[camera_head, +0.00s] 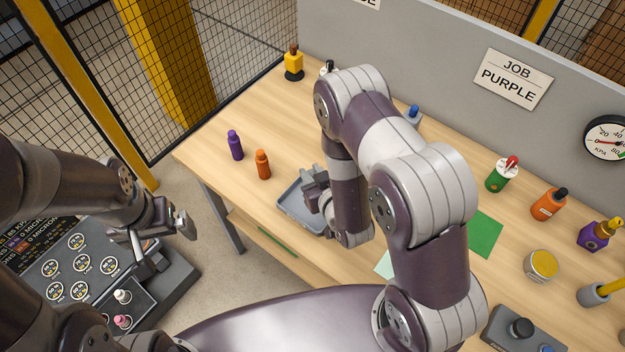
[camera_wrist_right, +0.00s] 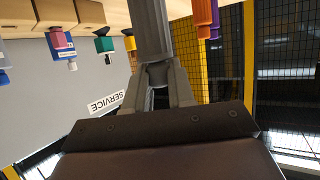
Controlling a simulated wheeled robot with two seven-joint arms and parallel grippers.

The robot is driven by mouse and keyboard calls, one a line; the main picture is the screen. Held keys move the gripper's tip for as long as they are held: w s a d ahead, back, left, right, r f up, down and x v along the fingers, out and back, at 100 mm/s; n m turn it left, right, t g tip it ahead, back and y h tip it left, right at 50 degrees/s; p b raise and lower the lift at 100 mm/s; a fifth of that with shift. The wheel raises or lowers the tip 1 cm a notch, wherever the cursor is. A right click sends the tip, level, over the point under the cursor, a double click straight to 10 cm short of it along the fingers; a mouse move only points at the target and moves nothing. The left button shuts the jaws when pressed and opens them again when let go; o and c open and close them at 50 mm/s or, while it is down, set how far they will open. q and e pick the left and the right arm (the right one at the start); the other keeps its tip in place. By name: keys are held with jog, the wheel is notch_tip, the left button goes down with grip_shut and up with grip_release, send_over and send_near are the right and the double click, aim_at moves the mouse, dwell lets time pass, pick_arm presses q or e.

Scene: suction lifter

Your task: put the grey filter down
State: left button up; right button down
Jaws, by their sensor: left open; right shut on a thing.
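My right gripper (camera_head: 318,190) is low over the grey tray (camera_head: 288,205) on the table, partly hidden by my right arm. In the right wrist view, my right gripper (camera_wrist_right: 158,85) is shut on a grey elongated piece, the grey filter (camera_wrist_right: 150,30), held between the two fingers. Whether the filter touches the tray cannot be told. My left gripper (camera_head: 182,222) is open and empty, off the table at the left, near the dark console.
A purple bottle (camera_head: 235,145) and an orange bottle (camera_head: 262,164) stand left of the tray. A green mat (camera_head: 485,235), a yellow-topped tin (camera_head: 541,265) and several bottles lie to the right. A console (camera_head: 75,265) with round labelled dials stands at lower left.

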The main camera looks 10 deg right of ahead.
notch_tip(320, 180, down, 3)
jog(key=shift+s+p, duration=0.1)
jog(key=shift+p, duration=0.2)
jog(key=shift+s+a+f, duration=0.1)
jog(key=shift+s+f, duration=0.05)
jog(key=shift+f, duration=0.2)
jog(key=shift+f, duration=0.1)
jog(key=c, duration=1.4)
grip_release()
jog(key=shift+f, duration=0.15)
jog(key=o, duration=0.4)
jog(key=shift+o, duration=0.2)
